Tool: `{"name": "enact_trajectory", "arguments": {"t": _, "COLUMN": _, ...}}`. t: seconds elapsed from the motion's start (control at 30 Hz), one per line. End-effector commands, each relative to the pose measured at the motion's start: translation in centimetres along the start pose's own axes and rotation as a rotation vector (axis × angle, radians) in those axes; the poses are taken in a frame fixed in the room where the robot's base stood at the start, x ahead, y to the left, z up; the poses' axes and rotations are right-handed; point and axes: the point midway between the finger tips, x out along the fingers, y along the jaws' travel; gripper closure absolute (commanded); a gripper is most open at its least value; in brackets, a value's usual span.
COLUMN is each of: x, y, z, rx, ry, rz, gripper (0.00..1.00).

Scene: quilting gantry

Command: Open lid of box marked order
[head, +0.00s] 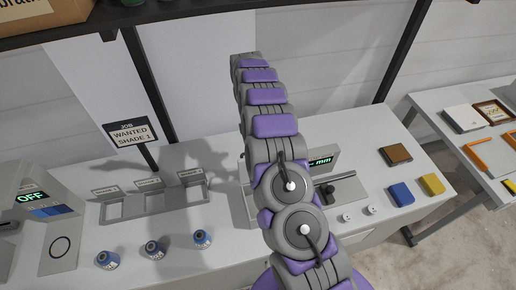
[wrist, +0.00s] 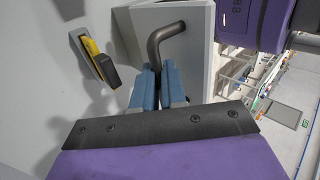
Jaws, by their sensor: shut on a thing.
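In the wrist view my gripper (wrist: 160,80) has its blue fingers closed around the lower end of a dark bent handle (wrist: 166,33). The handle stands in front of a light grey box-like panel (wrist: 198,45), and its upper end bends to the right. No "order" mark is readable in either view, so I cannot tell for sure that this is the order box or whether its lid is open. In the head view my arm rises up the middle of the picture, and my gripper is not seen there.
A yellow-and-black part (wrist: 99,62) sticks out from the pale surface left of my fingers. In the head view a bench holds blue spools (head: 155,250), a grey rack (head: 150,200) and a "wanted shade 1" sign (head: 131,134). A dark shelf (head: 190,12) crosses the top.

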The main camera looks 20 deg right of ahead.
Motion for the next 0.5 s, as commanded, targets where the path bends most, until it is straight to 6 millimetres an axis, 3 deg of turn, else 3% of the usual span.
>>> {"name": "enact_trajectory", "arguments": {"t": 0.47, "x": 0.16, "y": 0.13, "z": -0.35, "rx": -0.006, "ry": 0.0, "rz": -0.008, "gripper": 1.0}}
{"name": "enact_trajectory", "arguments": {"t": 0.5, "x": 0.14, "y": 0.12, "z": -0.35, "rx": -0.006, "ry": 0.0, "rz": -0.008, "gripper": 0.85}}
